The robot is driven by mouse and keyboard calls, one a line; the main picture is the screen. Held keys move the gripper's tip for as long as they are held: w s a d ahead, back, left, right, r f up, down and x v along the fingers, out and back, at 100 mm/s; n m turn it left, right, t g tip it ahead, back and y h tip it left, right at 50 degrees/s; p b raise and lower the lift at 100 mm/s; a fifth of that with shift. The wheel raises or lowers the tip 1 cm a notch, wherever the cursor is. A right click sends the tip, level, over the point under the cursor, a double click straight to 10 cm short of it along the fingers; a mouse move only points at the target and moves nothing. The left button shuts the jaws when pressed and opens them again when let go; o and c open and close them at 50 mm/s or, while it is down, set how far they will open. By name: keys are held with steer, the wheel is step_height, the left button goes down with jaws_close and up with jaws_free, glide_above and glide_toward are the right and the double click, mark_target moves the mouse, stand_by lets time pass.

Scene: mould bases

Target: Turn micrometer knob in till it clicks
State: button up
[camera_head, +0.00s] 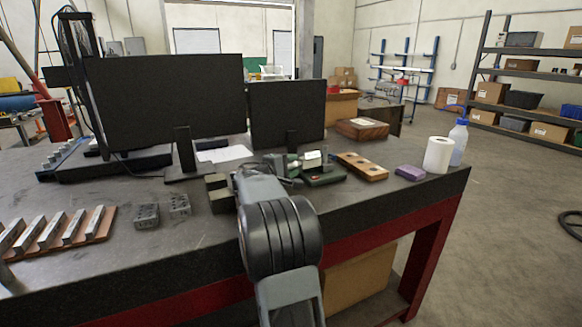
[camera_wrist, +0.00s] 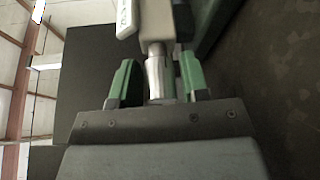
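The micrometer's metal knob (camera_wrist: 158,78) stands upright in the middle of the wrist view, below a white part (camera_wrist: 127,18) and a green body (camera_wrist: 215,22). My gripper (camera_wrist: 157,78) has one green-padded finger on each side of the knob. Narrow gaps show between the pads and the knob, so the gripper looks open around it. In the head view the green micrometer stand (camera_head: 323,179) with its pale display (camera_head: 313,156) sits on the bench in front of the smaller monitor. My arm hides the knob and most of my gripper there.
A wooden block with holes (camera_head: 362,167), a purple block (camera_head: 410,172), a white roll (camera_head: 437,155) and a bottle (camera_head: 459,142) stand to the right on the bench (camera_head: 150,262). Two monitors (camera_head: 165,100) stand behind. Metal blocks (camera_head: 147,216) lie left of my arm.

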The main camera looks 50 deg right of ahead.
steer(key=shift+o, duration=1.1)
step_height(320, 180, up, 4)
steer(key=shift+s+a+f+p, duration=0.1)
steer(key=shift+p, duration=0.25)
steer(key=o, duration=0.5)
steer(key=r, duration=0.1)
steer(key=s+a+r, duration=0.1)
steer(key=s+r, duration=0.1)
steer(key=shift+s+a+r, duration=0.2)
steer(key=shift+a+r, duration=0.05)
steer(key=shift+r, duration=0.15)
steer(key=shift+s+a+r, duration=0.5)
steer(key=shift+a+r, duration=0.2)
steer(key=shift+r, duration=0.2)
steer(key=c, duration=0.5)
steer(key=s+a+r, duration=0.3)
steer(key=s+a, duration=0.3)
steer(key=s, duration=0.1)
steer(key=shift+r, duration=0.3)
